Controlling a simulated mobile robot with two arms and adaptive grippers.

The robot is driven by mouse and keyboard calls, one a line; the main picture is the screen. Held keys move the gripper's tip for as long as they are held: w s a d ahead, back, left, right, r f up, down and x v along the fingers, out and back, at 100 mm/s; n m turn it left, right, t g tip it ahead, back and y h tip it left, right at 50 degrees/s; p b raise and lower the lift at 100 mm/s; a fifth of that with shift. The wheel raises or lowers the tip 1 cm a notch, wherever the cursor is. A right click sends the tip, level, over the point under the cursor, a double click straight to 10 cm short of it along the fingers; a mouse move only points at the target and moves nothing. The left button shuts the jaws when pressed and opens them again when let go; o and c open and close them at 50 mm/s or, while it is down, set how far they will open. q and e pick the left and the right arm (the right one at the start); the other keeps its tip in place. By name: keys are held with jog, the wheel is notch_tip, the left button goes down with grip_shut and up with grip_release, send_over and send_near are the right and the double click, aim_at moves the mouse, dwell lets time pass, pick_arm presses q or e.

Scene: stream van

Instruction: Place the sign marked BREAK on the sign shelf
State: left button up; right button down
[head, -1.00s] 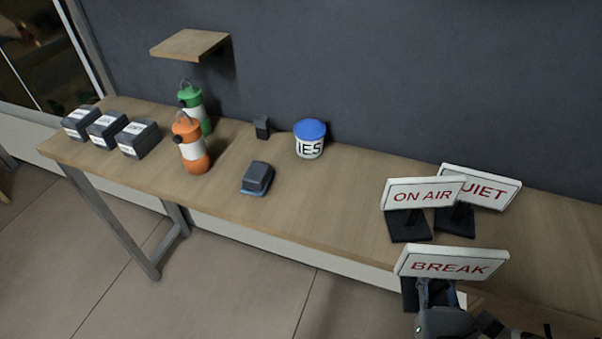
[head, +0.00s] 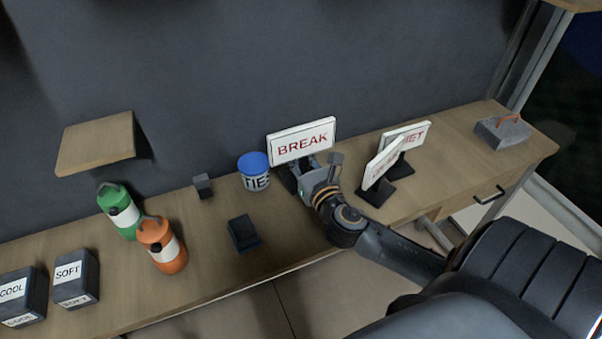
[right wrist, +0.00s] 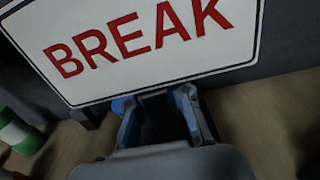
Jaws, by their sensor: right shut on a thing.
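The white BREAK sign (head: 303,141) with red letters is held by my right gripper (head: 308,173), whose arm comes in from the right. It is nearly upright, in front of the wall. In the right wrist view the sign's face (right wrist: 135,40) fills the top, with the blue-padded fingers (right wrist: 160,112) closed around its dark stem below. Its base is mostly hidden by the gripper, so I cannot tell its clearance from the table. A small bare wooden shelf (head: 97,143), which looks like the sign shelf, is on the wall at the left. My left gripper is not in view.
The ON AIR sign (head: 384,163) and QUIET sign (head: 408,137) stand right of my gripper. A blue-lidded tin (head: 254,173) is just left of it. A toolbox-like block (head: 503,132) is far right.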

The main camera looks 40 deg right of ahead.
aim_at(301, 166)
jog(key=shift+w+d+f+h, duration=0.15)
jog(key=shift+d, duration=0.35)
jog(key=shift+w+d+f+h, duration=0.15)
jog(key=shift+d, duration=0.35)
notch_tip(301, 166, down, 4)
jog(key=shift+a+f+b, duration=0.15)
jog(key=shift+b, duration=0.6)
jog(key=shift+w+f, duration=0.1)
jog(key=shift+f, duration=0.2)
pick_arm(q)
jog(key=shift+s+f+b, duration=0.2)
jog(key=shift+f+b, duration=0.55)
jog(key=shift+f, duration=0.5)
pick_arm(e)
jog(key=shift+f, duration=1.75)
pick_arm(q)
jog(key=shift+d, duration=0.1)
pick_arm(e)
jog(key=shift+f, duration=0.15)
jog(key=c, duration=1.2)
grip_release()
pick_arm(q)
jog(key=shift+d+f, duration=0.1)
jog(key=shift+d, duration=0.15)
